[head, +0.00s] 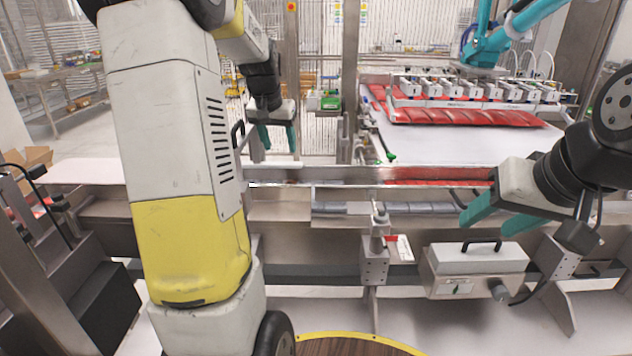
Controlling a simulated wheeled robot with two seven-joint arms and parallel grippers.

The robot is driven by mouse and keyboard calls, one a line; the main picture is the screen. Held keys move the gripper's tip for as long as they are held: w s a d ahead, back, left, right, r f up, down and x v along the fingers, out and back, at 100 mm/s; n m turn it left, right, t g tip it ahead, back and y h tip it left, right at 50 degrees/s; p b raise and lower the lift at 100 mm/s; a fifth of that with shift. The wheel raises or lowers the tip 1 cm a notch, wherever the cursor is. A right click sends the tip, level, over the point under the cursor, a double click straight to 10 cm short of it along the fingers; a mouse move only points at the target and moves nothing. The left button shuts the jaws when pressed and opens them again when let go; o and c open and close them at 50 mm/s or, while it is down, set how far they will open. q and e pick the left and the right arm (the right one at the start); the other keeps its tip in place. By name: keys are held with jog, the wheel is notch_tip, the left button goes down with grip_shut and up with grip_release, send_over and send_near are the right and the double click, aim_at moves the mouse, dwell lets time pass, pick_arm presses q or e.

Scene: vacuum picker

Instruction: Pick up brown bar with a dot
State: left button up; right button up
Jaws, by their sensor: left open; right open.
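I cannot make out a brown bar with a dot in the head view. My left gripper (278,146) is open and empty, with its teal fingers pointing down above the far side of the conveyor rail. My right gripper (484,227) is open at the right, its teal fingers pointing left and down in front of the rail, above a grey box. Nothing shows between its fingers. My large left arm hides much of the left part of the conveyor.
A metal conveyor rail (345,174) crosses the view. Behind it, red packets (455,113) lie under a teal picker's suction head (470,90) on a white belt (440,148). A grey box with a black handle (476,262) stands at front right. A post (378,235) rises in front.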

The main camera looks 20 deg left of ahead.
pick_arm(q)
send_near(285, 184)
jog(key=shift+s+d+f, duration=0.25)
jog(key=shift+s+d, duration=0.1)
jog(key=shift+s, duration=0.15)
jog(key=shift+s+d+f, duration=0.25)
jog(key=shift+s+d, duration=0.1)
jog(key=shift+s, duration=0.2)
jog(key=x, duration=0.7)
grip_shut()
